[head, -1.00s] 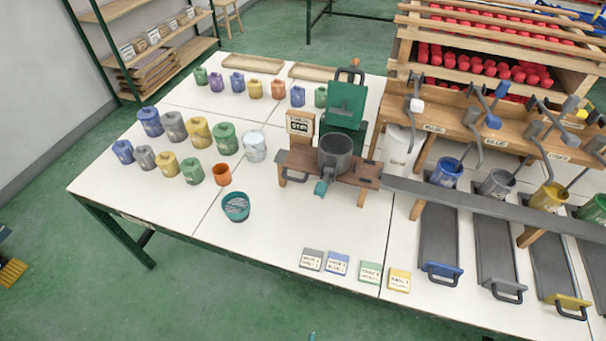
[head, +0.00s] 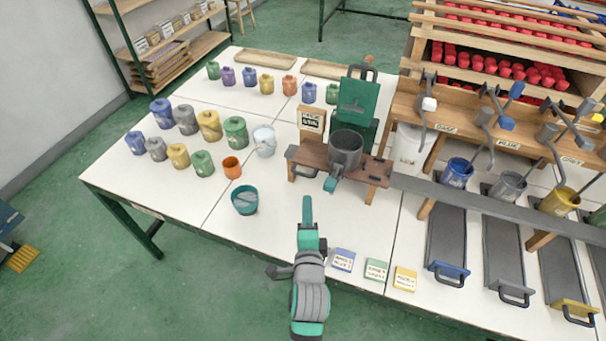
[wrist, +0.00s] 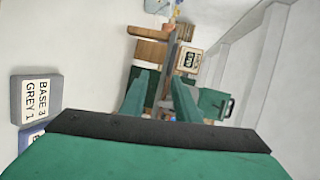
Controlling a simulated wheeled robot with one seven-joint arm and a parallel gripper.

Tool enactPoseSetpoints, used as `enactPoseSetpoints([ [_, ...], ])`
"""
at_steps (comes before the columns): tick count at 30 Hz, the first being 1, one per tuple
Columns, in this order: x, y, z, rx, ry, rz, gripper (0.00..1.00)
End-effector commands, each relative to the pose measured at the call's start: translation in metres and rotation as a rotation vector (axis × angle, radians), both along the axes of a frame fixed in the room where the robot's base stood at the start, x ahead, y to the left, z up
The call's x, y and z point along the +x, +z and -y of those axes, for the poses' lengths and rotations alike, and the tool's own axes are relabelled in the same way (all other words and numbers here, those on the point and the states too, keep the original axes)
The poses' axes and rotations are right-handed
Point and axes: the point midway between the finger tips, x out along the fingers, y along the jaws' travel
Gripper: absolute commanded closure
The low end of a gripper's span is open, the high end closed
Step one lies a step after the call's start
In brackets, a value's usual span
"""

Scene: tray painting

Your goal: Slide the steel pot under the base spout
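A dark grey metal pot (head: 346,150), which looks like the steel pot, stands on a low brown wooden stand (head: 378,170). A lighter, silvery pot (head: 264,142) stands to the left. I cannot tell for certain which part is the base spout; a crank with a bent spout (head: 426,104) hangs above a white bucket (head: 409,147).
Label cards (head: 376,269) lie along the table's front edge, and a grey card (wrist: 37,98) shows in the wrist view. A teal bowl (head: 245,200) and orange cup (head: 232,167) stand left. Several paint jars are behind them. A long grey rail (head: 480,192) runs right.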

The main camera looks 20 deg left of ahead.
Motion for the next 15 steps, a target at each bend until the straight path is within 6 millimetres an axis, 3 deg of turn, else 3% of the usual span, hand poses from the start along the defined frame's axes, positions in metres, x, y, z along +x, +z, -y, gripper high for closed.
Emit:
enactPoseSetpoints([
  [6, 0.02, 0.02, -0.015, 0.091, 0.014, -0.031, 0.71],
  [15, 0.049, 0.016, -0.026, 0.101, 0.015, -0.036, 0.71],
])
